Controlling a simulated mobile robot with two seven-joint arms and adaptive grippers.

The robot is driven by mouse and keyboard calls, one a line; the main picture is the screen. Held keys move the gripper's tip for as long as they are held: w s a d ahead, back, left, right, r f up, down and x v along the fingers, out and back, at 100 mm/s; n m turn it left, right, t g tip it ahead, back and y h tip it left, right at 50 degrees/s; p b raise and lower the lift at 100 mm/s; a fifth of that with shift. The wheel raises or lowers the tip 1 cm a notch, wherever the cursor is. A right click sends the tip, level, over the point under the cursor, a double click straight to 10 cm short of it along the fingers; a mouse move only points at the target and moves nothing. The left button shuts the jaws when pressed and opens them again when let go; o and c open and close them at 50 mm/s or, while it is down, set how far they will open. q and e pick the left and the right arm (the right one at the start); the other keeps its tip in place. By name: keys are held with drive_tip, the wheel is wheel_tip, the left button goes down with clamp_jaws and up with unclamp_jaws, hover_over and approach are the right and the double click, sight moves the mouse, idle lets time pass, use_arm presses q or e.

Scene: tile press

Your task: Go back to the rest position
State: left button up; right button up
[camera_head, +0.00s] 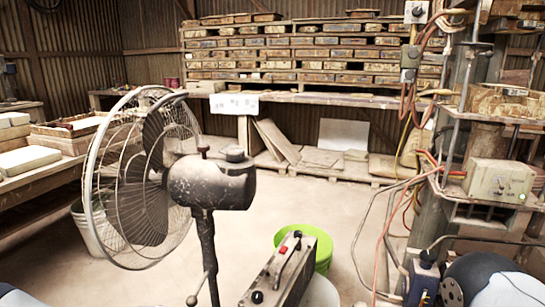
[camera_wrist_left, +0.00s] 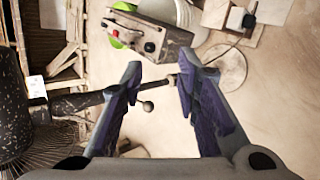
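In the left wrist view my left gripper (camera_wrist_left: 158,82) has its two fingers spread apart, with purple inner pads. Nothing is held between them. Floor and a thin dark rod with a round knob (camera_wrist_left: 148,106) show behind the gap; I cannot tell how far off the rod is. In the head view neither gripper shows. Pale rounded parts at the bottom left and bottom right corners may be my arms, but no fingers are visible there.
A large pedestal fan (camera_head: 140,180) stands close in front, left of centre. A grey control box (camera_head: 283,270) with a red knob stands by a green bucket (camera_head: 324,252). Machinery with hanging cables and a beige box (camera_head: 498,180) is at right. Open floor (camera_head: 255,215) lies beyond.

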use_arm(q)
drive_tip(key=s+f+m+g+y, duration=0.1)
drive_tip(key=s+f+m+g, duration=0.4)
drive_tip(key=s+f, duration=0.75)
drive_tip(key=s+a+f+m+g+y, duration=0.2)
drive_tip(key=s+a+m, duration=0.3)
drive_tip(key=s, duration=0.5)
drive_tip(key=s+a+f+m+g+y+p, duration=0.1)
drive_tip(key=s+a+f+m+g, duration=0.2)
drive_tip(key=s, duration=0.8)
drive_tip(key=a+f+m, duration=0.2)
drive_tip(key=a, duration=0.1)
drive_tip(key=shift+a+f+y, duration=0.25)
drive_tip(key=shift+a+y, duration=0.05)
drive_tip(key=shift+y, duration=0.1)
drive_tip(key=shift+w, duration=0.1)
